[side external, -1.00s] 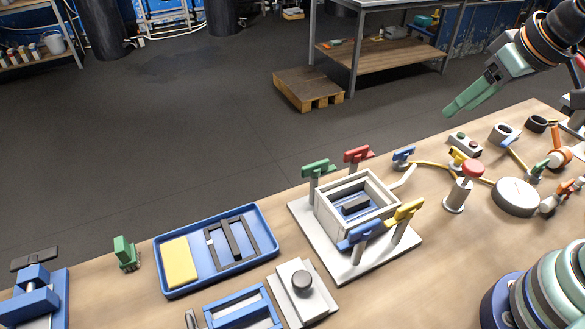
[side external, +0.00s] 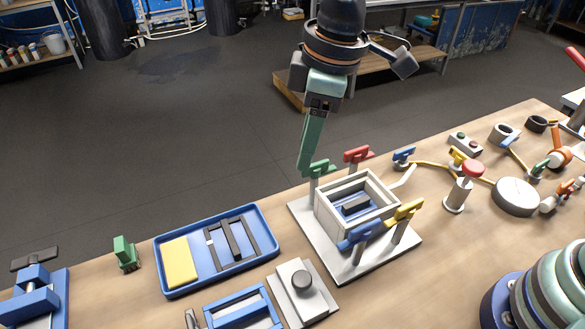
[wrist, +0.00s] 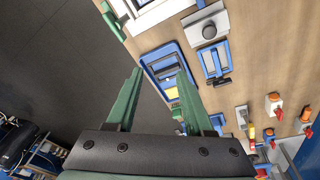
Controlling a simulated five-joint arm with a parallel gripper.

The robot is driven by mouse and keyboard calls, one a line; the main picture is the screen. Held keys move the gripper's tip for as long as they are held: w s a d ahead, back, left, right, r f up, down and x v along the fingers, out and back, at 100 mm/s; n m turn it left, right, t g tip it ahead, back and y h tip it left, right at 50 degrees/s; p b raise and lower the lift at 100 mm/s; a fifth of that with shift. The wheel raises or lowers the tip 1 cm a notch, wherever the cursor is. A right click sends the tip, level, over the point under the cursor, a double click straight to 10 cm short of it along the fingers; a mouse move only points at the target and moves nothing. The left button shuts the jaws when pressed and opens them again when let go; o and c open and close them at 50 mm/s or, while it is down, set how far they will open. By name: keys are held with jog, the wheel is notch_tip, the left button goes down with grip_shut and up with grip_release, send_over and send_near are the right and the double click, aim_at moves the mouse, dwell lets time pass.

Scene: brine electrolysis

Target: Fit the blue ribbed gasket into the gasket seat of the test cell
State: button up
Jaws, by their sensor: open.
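The test cell (side external: 318,212) is a pale open-topped box on a white base plate, with green, red, blue and yellow clamps around it. Inside it I see blue and a dark bar. A blue rectangular frame (side external: 213,315), possibly the gasket, lies at the bottom edge of the side view, partly cut off; it also shows in the wrist view (wrist: 206,66). I cannot make out ribs. My gripper (side external: 303,170) is open and empty, fingers down, near the cell's green clamp in the side picture. The wrist view shows both green fingers (wrist: 160,72) apart.
A blue tray (side external: 187,291) holds a yellow block (side external: 180,262) and a dark frame (side external: 234,246). A grey plate with a knob (side external: 301,281) lies beside it. A blue vise (side external: 38,295) stands at the left. Valves and a round pale disc (side external: 516,196) occupy the right.

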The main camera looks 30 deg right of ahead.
jog(key=s+a+f+n+g, duration=0.1)
jog(key=s+a+f+n, duration=0.25)
jog(key=a, duration=0.55)
jog(key=n+h, duration=0.1)
jog(key=n, duration=0.2)
send_over(240, 313)
jog(key=shift+g, duration=0.3)
jog(key=f, duration=1.2)
jog(key=shift+a, duration=0.2)
jog(key=shift+d+f, duration=0.2)
jog(key=shift+f, duration=2.4)
grip_shut()
